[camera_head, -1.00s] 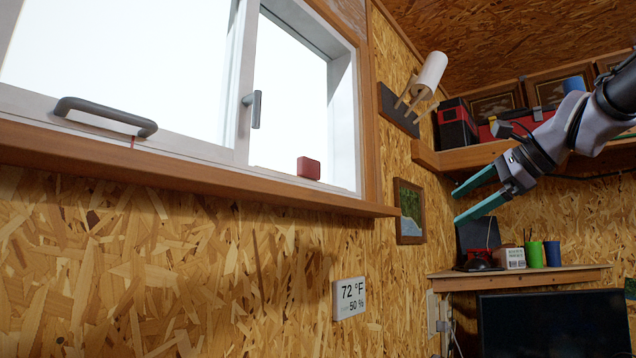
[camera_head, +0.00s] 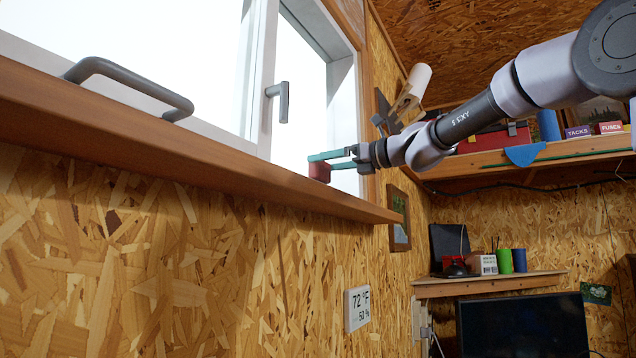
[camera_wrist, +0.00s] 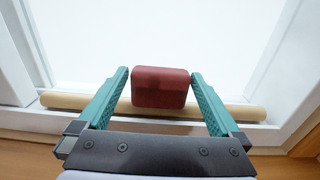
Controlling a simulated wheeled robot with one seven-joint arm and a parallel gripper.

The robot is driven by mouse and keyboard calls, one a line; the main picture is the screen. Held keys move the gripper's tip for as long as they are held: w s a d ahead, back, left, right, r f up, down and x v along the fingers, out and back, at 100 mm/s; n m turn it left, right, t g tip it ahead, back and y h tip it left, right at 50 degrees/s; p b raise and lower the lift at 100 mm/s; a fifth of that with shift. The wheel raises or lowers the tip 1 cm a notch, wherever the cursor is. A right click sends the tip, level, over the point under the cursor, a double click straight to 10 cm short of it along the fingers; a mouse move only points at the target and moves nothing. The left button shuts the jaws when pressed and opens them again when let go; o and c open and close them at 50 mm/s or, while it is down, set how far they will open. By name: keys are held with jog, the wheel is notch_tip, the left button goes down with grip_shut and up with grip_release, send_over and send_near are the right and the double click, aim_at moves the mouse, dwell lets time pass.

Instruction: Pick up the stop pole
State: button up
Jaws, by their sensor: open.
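The stop pole appears to be the pale wooden rod (camera_wrist: 245,112) lying along the window's bottom frame in the wrist view. A red block (camera_wrist: 160,88) sits at its middle; whether it is fixed to the rod I cannot tell. My gripper (camera_wrist: 160,74) is open, its teal fingers on either side of the block with a small gap at each side. The fingers cross over the rod. In the head view, my gripper (camera_head: 318,163) is at the right end of the window, the red block (camera_head: 320,173) partly hidden by the fingers, and the rod is not seen.
A wooden sill (camera_head: 200,157) runs below the window. A grey handle (camera_head: 130,84) and a grey latch (camera_head: 278,100) stick out from the window frame. A paper-roll holder (camera_head: 405,95) is on the side wall near my arm. A shelf (camera_head: 530,160) with boxes is at right.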

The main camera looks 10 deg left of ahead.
jog(key=shift+x, duration=1.35)
jog(key=c, duration=1.2)
jog(key=shift+d, duration=0.1)
